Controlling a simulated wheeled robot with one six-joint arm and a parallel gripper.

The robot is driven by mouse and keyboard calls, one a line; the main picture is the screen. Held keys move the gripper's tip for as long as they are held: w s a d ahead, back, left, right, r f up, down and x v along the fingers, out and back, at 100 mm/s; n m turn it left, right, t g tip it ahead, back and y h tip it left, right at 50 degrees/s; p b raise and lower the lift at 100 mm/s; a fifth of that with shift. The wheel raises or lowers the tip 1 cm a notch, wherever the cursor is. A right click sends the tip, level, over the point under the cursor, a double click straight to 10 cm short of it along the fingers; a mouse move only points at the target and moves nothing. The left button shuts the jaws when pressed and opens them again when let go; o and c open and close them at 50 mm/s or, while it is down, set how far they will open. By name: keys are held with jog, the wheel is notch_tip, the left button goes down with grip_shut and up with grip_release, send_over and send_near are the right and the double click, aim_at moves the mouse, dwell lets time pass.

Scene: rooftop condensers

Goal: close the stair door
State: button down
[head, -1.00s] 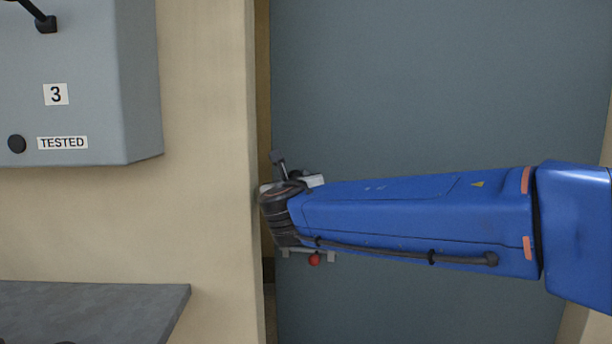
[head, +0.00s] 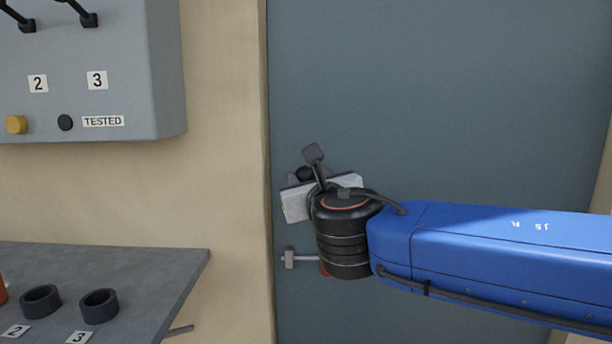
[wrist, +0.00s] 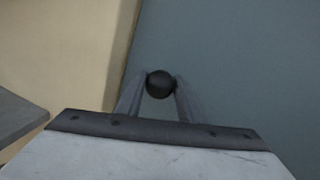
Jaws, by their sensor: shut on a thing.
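The stair door (head: 450,110) is a large blue-grey panel filling the middle and right of the head view. Its left edge meets the cream wall with no dark gap showing. It also fills the right of the wrist view (wrist: 240,60). A round black knob (wrist: 160,84) stands on the door near its left edge; it shows partly in the head view (head: 304,173). My gripper (wrist: 160,88) is shut on the knob, one finger on each side.
A metal bar with a bracket (head: 289,258) sits on the door below the knob, its red end mostly hidden by my wrist. Left on the cream wall (head: 225,150) hangs a grey switch box (head: 110,60). Below it, a grey bench (head: 150,270) holds black rings (head: 99,306).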

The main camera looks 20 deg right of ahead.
jog(key=shift+s+a, duration=0.1)
jog(key=shift+s, duration=0.2)
jog(key=c, duration=1.2)
grip_release()
jog(key=shift+s, duration=0.1)
jog(key=shift+a, duration=0.1)
jog(key=shift+s+a, duration=0.35)
jog(key=shift+s, duration=2.5)
jog(key=shift+s+a, duration=0.4)
jog(key=shift+s, duration=2.45)
jog(key=shift+s+a, duration=0.35)
jog(key=shift+s, duration=2.5)
